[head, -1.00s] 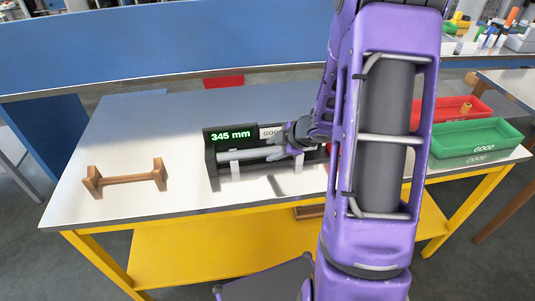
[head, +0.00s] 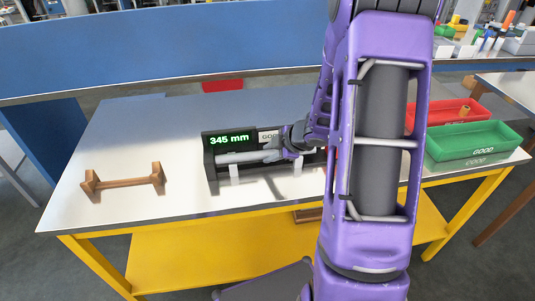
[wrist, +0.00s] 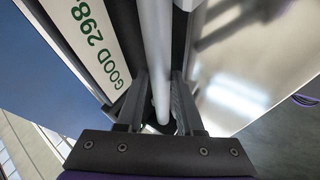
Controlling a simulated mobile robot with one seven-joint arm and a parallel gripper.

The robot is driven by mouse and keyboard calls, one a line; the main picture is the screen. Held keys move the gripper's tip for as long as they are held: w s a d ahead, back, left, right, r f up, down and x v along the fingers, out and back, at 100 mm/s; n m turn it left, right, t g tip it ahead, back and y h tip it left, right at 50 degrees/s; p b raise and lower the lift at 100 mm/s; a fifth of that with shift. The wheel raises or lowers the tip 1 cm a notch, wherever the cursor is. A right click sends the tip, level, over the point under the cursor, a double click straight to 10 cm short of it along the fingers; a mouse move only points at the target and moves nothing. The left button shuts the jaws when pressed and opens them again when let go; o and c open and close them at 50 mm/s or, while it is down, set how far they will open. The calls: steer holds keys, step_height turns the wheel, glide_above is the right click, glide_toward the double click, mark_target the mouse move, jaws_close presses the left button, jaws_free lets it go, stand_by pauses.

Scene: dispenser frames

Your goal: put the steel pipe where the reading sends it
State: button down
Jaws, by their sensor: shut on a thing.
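The steel pipe (head: 236,157) lies along the dark gauge (head: 209,170) on the bench, above its white supports; I cannot tell whether it touches them. The gauge's display (head: 230,140) reads 345 mm in green. A white label (head: 268,134) beside it reads GOOD; in the wrist view the label (wrist: 95,45) shows "GOOD 298", the rest cut off. My gripper (head: 275,152) is shut on the pipe, right of its visible middle. In the wrist view the pipe (wrist: 157,50) runs between the fingers (wrist: 158,108). My arm hides the gauge's right end.
A green tray (head: 496,138) marked GOOD stands at the bench's right end. Behind it is a red tray (head: 476,104) with a small tan piece in it. An empty wooden rack (head: 125,183) stands at left. The bench between rack and gauge is clear.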

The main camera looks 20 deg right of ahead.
step_height(320, 180, up, 10)
steer(key=p, duration=0.2)
steer(key=a+r+m+h, duration=0.1)
steer(key=a+r, duration=0.4)
steer(key=a, duration=0.5)
steer(key=shift+w+a, duration=0.15)
steer(key=shift+a, duration=0.05)
steer(key=shift+r, duration=0.1)
steer(key=d+f+n+y, duration=0.1)
steer(key=d+f, duration=0.4)
steer(key=d, duration=0.5)
steer(key=shift+s+d+f, duration=0.15)
steer(key=shift+s+d, duration=0.05)
steer(key=shift+f, duration=0.1)
step_height(320, 180, down, 4)
steer(key=shift+f, duration=0.25)
steer(key=shift+f+b, duration=0.7)
steer(key=shift+f, duration=1.8)
